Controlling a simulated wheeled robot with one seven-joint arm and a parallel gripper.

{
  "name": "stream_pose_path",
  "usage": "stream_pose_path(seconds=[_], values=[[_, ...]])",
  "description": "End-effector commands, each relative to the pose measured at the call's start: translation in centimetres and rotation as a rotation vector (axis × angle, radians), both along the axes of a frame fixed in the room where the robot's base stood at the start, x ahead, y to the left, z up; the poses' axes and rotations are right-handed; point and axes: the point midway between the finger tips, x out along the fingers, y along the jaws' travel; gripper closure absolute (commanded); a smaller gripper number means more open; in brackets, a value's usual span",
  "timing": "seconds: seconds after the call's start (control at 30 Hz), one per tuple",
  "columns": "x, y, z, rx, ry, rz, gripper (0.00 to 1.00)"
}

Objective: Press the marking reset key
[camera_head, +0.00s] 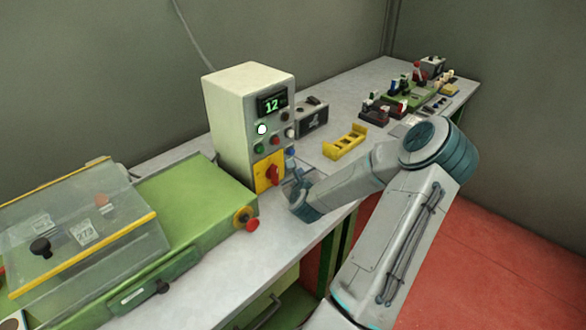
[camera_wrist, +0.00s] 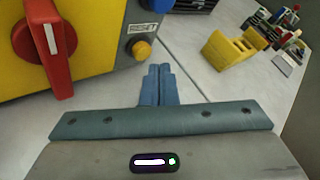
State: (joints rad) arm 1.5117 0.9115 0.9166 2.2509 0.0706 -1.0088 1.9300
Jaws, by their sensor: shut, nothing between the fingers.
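The cream control box (camera_head: 232,120) stands on the bench with a green "12" display (camera_head: 271,104). In the wrist view its lower front shows a label that seems to read RESET (camera_wrist: 143,28). A round amber button (camera_wrist: 141,48) sits just below the label, and a blue button (camera_wrist: 160,4) is partly cut off above it. I cannot tell which one the label names. My gripper (camera_wrist: 158,68) is shut and empty, its blue fingertips to the right of the amber button and apart from it. In the head view my gripper (camera_head: 294,174) is beside the box's lower right front, partly hidden by my wrist.
A red rotary handle (camera_wrist: 48,40) on a yellow plate juts out left of my gripper. A yellow holder (camera_head: 344,143) stands on the bench to the right, with racks of small parts (camera_head: 402,95) beyond. A green machine (camera_head: 190,205) with a clear cover is left.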

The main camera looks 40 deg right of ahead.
Motion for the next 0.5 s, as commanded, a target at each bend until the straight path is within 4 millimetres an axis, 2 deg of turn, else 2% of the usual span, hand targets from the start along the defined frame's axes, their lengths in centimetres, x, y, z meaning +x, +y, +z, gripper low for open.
stream_pose_path(seconds=[0.17,0.5], values=[[-0.9,-0.2,0.0,-0.001,0.001,-0.002,1.00],[-4.2,-0.4,0.0,-0.001,0.000,-0.002,1.00]])
